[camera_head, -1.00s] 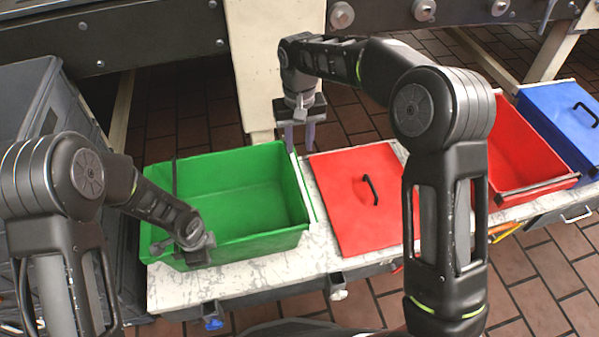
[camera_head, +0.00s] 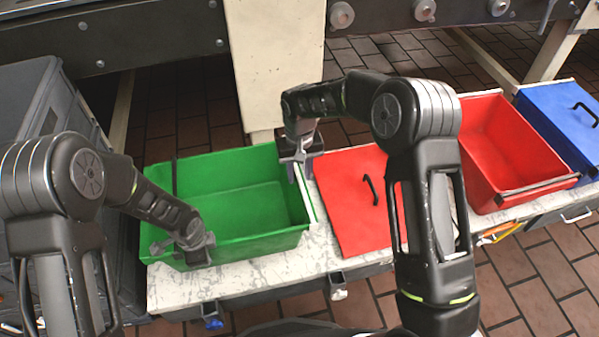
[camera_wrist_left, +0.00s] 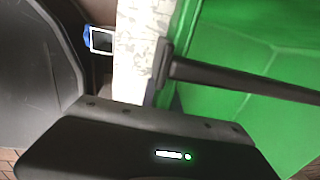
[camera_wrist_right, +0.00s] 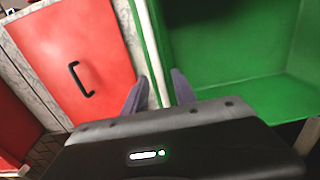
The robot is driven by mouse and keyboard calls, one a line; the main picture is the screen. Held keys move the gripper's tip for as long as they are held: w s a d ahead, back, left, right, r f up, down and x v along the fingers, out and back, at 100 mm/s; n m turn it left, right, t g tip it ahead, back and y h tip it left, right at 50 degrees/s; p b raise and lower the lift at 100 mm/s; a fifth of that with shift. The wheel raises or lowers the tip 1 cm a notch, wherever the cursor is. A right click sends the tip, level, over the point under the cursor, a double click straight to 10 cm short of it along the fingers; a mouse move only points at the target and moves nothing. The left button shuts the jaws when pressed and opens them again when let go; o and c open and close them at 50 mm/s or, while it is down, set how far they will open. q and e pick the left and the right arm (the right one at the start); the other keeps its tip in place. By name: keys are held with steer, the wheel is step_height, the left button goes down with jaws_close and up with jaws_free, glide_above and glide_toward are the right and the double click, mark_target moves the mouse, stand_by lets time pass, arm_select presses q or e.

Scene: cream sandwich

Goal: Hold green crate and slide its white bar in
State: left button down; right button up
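The green crate (camera_head: 245,209) stands on the left end of the marbled bench, open and empty inside. Its white bar (camera_head: 307,190) lies along the crate's right rim; it also shows in the right wrist view (camera_wrist_right: 146,40). My right gripper (camera_wrist_right: 161,92) is open, its two fingers on either side of the bar and rim, pointing down; in the head view its tips are hidden. My left gripper (camera_head: 196,252) is at the crate's near left rim. In the left wrist view its fingers are mostly hidden, and a black rod (camera_wrist_left: 240,82) crosses the crate.
A red lid (camera_head: 345,200) with a black handle lies right of the crate. A red crate (camera_head: 510,150) and a blue lid (camera_head: 560,110) are farther right. A grey bin (camera_head: 35,100) stands at the left. A machine with a cream post (camera_head: 262,60) is behind.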

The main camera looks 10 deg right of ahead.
jaws_close()
stand_by(1.4)
